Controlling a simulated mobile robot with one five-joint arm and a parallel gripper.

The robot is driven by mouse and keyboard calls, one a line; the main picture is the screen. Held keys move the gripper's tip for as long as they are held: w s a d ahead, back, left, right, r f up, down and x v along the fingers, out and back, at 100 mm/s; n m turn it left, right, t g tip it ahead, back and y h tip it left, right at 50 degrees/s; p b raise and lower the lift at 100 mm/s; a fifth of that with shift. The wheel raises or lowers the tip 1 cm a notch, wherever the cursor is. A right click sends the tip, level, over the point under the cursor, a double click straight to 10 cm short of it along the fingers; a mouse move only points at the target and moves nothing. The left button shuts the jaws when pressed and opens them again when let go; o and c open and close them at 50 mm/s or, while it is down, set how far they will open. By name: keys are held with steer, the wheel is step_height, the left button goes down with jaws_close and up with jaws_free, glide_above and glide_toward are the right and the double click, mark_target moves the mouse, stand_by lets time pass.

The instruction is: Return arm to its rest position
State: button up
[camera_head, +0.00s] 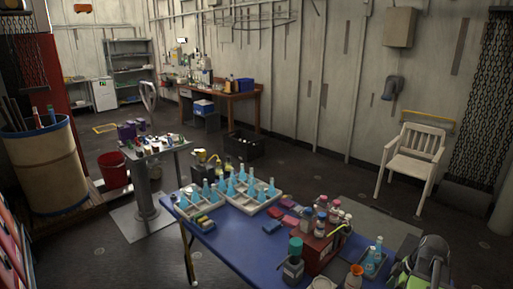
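No part of my arm or my gripper can be made out in the head view, so its pose and whether it is open or shut do not show. The task names no other object.
A blue table (222,240) in front carries trays of blue flasks (240,190), bottles and a red crate (318,252). A pedestal table (160,148), a barrel (45,165) and a red bucket (113,169) stand left. A white chair (413,160) stands right. A workbench (235,97) is behind.

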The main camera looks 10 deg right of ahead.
steer(key=w+a+n, duration=0.2)
steer(key=w+a, duration=0.2)
steer(key=a, duration=0.2)
steer(key=w+a+n+g, duration=0.1)
steer(key=w+a, duration=0.2)
steer(key=a, duration=0.4)
steer(key=w+a+n, duration=0.2)
steer(key=w+a, duration=0.2)
steer(key=a, duration=0.2)
steer(key=a+m+g+h, duration=0.1)
steer(key=a+m+h, duration=0.1)
steer(key=a+m, duration=1.1)
steer(key=shift+a+f+m, duration=0.3)
steer(key=shift+a+f, duration=0.15)
steer(key=shift+a, duration=3.65)
